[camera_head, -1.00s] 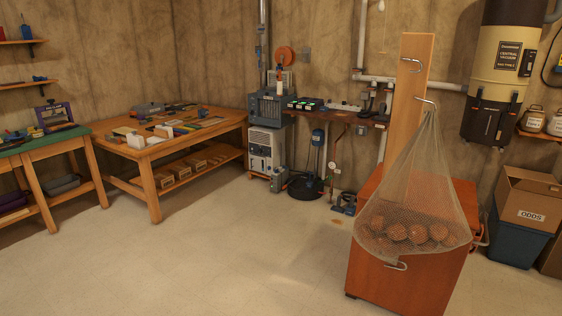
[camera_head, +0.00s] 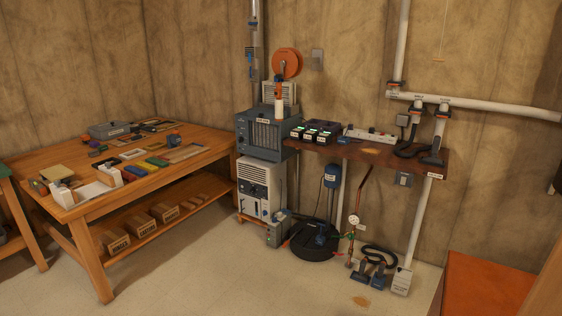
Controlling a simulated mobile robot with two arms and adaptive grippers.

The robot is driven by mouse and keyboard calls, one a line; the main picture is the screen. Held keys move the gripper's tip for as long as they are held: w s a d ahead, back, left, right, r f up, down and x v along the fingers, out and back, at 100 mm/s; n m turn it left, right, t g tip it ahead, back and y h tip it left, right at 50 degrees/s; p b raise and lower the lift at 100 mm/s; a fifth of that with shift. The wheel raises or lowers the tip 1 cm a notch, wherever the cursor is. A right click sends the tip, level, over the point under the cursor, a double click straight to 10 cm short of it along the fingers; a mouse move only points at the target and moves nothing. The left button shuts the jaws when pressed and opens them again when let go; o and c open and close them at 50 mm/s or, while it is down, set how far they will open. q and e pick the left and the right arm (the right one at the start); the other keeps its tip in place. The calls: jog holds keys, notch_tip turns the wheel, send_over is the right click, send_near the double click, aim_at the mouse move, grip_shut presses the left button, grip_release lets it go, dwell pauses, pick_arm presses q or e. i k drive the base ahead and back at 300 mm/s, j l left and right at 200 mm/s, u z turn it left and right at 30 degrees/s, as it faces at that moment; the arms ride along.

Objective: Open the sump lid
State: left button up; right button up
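A round black sump lid (camera_head: 312,247) lies on the floor below the wall shelf. Neither of my grippers is in view.
A dark wooden shelf (camera_head: 390,157) overhangs the lid area. A white dehumidifier (camera_head: 259,184) stands left of the lid. Vacuum heads (camera_head: 372,274) and a pipe gauge (camera_head: 353,221) stand right of it. A wooden workbench (camera_head: 85,212) is at left.

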aim_at(301, 233)
jog(key=i+l, duration=0.1)
jog(key=i, duration=2.65)
jog(key=j+u, duration=0.05)
jog(key=j, duration=0.05)
